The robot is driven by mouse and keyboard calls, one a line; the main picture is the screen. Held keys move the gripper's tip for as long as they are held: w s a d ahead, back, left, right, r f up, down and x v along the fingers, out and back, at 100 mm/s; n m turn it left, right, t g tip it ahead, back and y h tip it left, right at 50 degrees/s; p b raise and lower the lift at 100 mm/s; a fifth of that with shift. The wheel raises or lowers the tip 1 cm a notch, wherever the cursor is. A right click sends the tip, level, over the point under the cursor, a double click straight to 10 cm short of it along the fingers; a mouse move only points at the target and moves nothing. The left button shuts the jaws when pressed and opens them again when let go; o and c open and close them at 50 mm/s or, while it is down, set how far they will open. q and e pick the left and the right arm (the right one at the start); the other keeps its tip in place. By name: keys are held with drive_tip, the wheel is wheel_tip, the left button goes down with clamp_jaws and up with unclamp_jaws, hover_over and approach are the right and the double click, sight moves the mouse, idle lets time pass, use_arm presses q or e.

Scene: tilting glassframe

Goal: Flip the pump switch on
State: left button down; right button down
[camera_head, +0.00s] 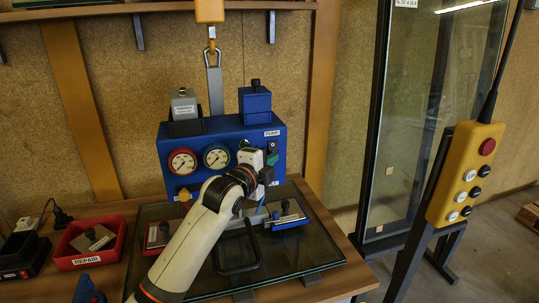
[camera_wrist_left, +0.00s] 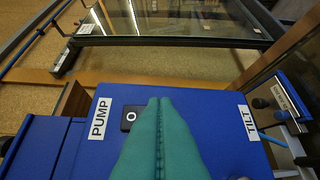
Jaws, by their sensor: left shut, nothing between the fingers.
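The blue pump box (camera_head: 228,140) stands at the back of the table, with its PUMP label (camera_head: 272,133) at its upper right. In the left wrist view the PUMP label (camera_wrist_left: 101,118) is beside a small black switch (camera_wrist_left: 130,116) marked with a white ring. My left gripper (camera_head: 272,159) is in front of the right part of the box. In the wrist view its teal fingers (camera_wrist_left: 160,102) are shut and empty, just beside the switch and partly covering the panel. Whether they touch the switch cannot be told. My right gripper is not in view.
Two gauges (camera_head: 217,157) are on the box's front. A TILT label (camera_wrist_left: 249,123) shows at its other end. A red REPAIR tray (camera_head: 72,262) is at the left.

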use_arm(q)
drive_tip(key=shift+w, duration=0.3)
drive_tip(key=shift+w+a+f+b, duration=0.1)
drive_tip(key=shift+w+a+b, duration=0.1)
drive_tip(key=shift+b, duration=0.3)
drive_tip(key=shift+d, duration=0.1)
